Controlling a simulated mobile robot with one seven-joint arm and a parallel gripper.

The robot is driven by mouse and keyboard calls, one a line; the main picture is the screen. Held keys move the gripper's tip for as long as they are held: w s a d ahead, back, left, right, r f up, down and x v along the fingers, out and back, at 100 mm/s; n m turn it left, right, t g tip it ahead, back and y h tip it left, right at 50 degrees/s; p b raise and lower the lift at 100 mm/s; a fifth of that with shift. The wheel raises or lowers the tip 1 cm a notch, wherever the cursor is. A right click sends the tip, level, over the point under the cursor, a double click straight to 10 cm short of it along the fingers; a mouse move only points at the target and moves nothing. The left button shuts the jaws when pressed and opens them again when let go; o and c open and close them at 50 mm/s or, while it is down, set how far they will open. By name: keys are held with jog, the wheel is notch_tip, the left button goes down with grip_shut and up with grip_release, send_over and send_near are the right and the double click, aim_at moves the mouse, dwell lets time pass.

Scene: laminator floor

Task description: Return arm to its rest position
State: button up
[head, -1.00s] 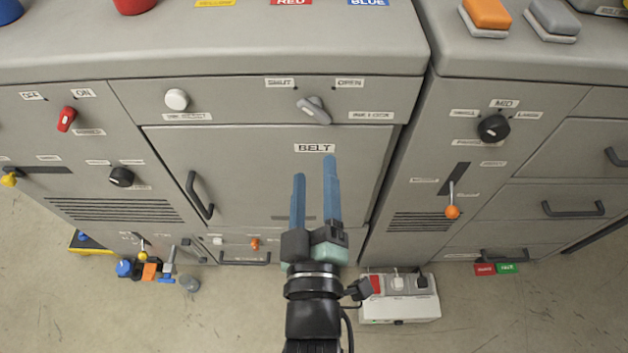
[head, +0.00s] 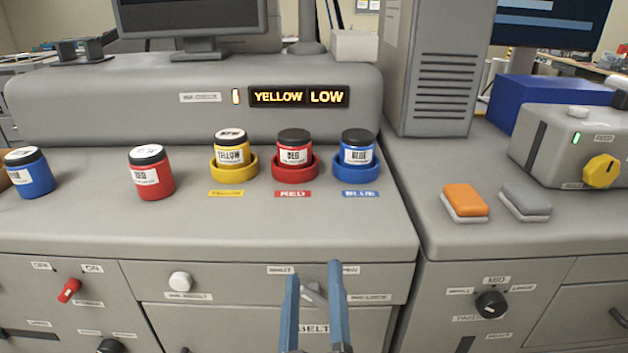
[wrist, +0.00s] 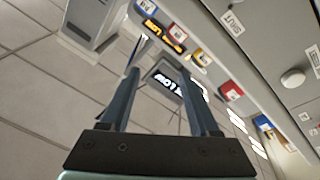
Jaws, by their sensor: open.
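My gripper (head: 315,285) shows at the bottom middle of the head view, its two blue fingers apart and pointing up. Nothing is between them. It is in front of the cabinet front, and in the picture its fingers overlap the grey shut/open knob (head: 313,293) and part of the BELT label (head: 314,329). I cannot tell a contact. Most of my arm is out of view.
Yellow (head: 232,149), red (head: 294,148) and blue (head: 357,149) jars stand in matching holders. Loose red (head: 151,174) and blue (head: 29,174) jars stand left. Orange (head: 465,200) and grey (head: 526,199) blocks lie right. The display (head: 299,96) reads YELLOW LOW. The counter's front strip is clear.

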jog(key=s+r+m+t+p, duration=0.3)
jog(key=r, duration=1.8)
jog(key=s+r+m+t+p, duration=0.3)
jog(key=r+t+p, duration=0.1)
jog(key=r, duration=1.6)
jog(key=shift+s+r+m, duration=0.2)
jog(key=shift+r+m, duration=0.2)
jog(key=shift+c, duration=0.3)
